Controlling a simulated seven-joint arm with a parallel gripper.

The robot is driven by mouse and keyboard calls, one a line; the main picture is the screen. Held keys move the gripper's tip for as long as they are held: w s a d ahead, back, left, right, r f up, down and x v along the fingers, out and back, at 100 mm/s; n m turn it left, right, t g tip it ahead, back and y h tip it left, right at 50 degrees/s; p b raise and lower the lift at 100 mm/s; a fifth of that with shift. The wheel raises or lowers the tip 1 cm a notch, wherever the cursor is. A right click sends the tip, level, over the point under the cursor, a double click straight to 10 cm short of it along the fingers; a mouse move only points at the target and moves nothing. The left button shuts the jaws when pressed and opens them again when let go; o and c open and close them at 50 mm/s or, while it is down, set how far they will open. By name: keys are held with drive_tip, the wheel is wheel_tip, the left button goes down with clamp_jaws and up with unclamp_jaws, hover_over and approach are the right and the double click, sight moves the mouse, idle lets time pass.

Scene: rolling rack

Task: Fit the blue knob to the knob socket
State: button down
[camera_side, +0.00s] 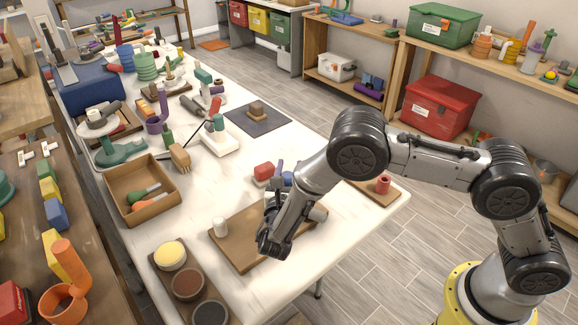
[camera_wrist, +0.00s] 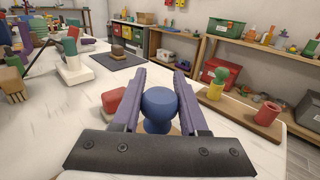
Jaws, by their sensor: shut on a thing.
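The blue knob (camera_wrist: 159,106) has a round head and a narrower neck. It sits between the two purple fingers of my gripper (camera_wrist: 160,92), which is shut on it. In the side view my gripper (camera_side: 287,172) points away from that camera over the white table, and the knob (camera_side: 287,179) shows small beside a red block (camera_side: 264,171). In the wrist view the red block (camera_wrist: 115,101) is just left of the left finger. I cannot make out the knob socket; my arm and gripper hide part of this area.
A small board (camera_side: 371,189) with a red cup (camera_side: 382,184) stands to the right. An open box (camera_side: 152,212), a white-based stand (camera_side: 221,139) and a dark mat (camera_side: 275,128) are farther left and back.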

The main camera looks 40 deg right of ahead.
drive_tip(key=shift+f, duration=0.6)
drive_tip(key=shift+f, duration=0.35)
drive_tip(key=shift+f, duration=0.3)
drive_tip(key=shift+f, duration=0.35)
drive_tip(key=shift+f, duration=0.2)
drive_tip(key=shift+c, duration=1.8)
unclamp_jaws()
